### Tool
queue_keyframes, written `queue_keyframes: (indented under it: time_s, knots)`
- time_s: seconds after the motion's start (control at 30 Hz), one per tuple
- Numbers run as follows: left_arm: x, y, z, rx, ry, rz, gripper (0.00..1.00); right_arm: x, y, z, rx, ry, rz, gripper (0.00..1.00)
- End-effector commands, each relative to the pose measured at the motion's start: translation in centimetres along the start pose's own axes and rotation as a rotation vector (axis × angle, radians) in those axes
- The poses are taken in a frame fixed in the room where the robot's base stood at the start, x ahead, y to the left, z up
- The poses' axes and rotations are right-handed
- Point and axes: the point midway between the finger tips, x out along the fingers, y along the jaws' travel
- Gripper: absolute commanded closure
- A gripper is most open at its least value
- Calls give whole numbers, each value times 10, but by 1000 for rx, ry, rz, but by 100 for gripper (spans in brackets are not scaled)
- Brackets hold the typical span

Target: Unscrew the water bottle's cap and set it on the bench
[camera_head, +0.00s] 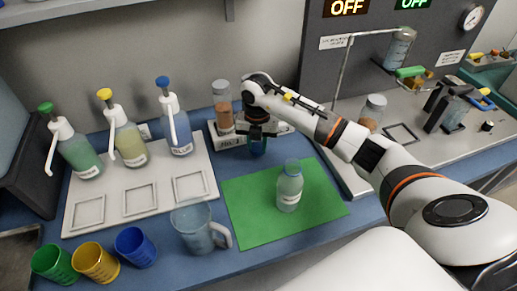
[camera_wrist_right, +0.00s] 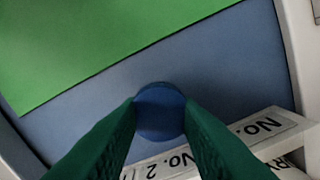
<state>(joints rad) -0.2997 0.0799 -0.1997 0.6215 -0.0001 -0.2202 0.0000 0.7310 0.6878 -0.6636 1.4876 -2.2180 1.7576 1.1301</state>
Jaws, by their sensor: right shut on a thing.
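The water bottle (camera_head: 289,188) is clear, pale teal, and stands upright on the green mat (camera_head: 240,213). Its neck shows no blue cap. My right gripper (camera_head: 258,147) is behind the mat, up and left of the bottle, apart from it. In the right wrist view its green fingers (camera_wrist_right: 160,125) are shut on a round blue cap (camera_wrist_right: 160,108). Blue bench surface (camera_wrist_right: 85,120) shows around the cap; whether the cap touches the bench I cannot tell. In the head view the cap is hard to make out between the fingers. My left gripper is out of view.
A labelled white rack with a jar (camera_head: 222,105) stands right by my gripper. Three pump bottles (camera_head: 128,140) stand on a white tray (camera_head: 105,215) at left. A clear pitcher (camera_head: 197,228) and coloured cups (camera_head: 95,262) are in front. Machine equipment (camera_head: 400,70) fills the right.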

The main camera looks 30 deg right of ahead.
Motion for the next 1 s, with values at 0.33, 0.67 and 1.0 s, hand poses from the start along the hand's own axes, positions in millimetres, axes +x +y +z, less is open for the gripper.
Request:
queue_keyframes:
  time_s: [0.33,0.67,1.0]
  knots:
    - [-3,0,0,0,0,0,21,30,0,0,-2,1,0,98]
    - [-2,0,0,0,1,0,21,32,0,0,-2,0,1,51]
    - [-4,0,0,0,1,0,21,28,0,0,-2,0,0,48]
